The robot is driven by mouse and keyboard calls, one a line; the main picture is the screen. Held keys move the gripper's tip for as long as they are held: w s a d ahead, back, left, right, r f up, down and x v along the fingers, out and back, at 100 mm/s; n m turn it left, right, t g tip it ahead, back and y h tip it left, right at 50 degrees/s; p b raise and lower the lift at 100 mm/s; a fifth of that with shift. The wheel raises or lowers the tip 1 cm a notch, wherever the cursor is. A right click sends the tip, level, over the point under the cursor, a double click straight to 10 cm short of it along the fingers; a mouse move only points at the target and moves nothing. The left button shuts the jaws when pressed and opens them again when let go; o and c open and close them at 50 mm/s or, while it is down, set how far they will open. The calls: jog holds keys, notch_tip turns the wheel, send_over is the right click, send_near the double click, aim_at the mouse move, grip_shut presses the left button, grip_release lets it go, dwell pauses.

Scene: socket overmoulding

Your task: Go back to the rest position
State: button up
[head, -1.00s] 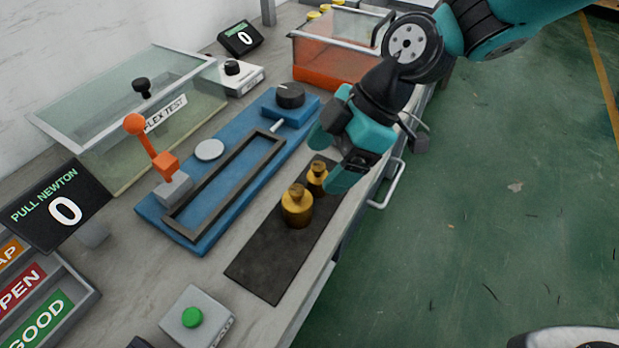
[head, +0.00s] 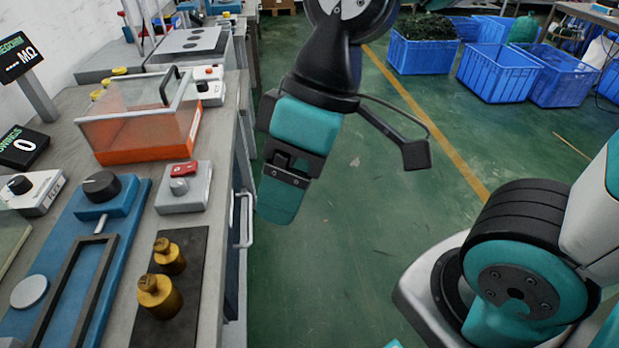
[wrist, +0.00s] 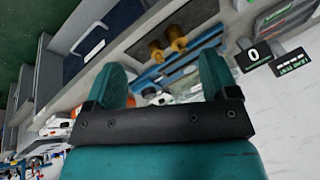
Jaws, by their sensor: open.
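My gripper (head: 280,190) hangs over the green floor in the head view, just right of the bench edge, with its fingers pointing down. In the wrist view the two teal fingers of my gripper (wrist: 160,80) stand apart with nothing between them. Two brass weights stand upright on a dark mat (head: 190,245) on the bench, left of my gripper and apart from it. The nearer weight (head: 159,297) is larger than the farther one (head: 169,257). Both weights also show in the wrist view, beyond the fingers.
A blue fixture (head: 125,215) with a black knob, a grey switch box (head: 184,187) and an orange clear-lidded box (head: 140,150) stand on the bench. A metal handle (head: 244,218) sticks out from the bench front. Blue crates (head: 497,75) stand far back; the floor between is clear.

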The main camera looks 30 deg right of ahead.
jog(key=shift+s+d+m, duration=0.75)
jog(key=shift+d+m, duration=0.05)
jog(key=shift+m, duration=0.2)
notch_tip(320, 180, up, 5)
jog(key=p, duration=0.4)
jog(key=shift+f+p, duration=0.1)
jog(key=shift+p, duration=0.25)
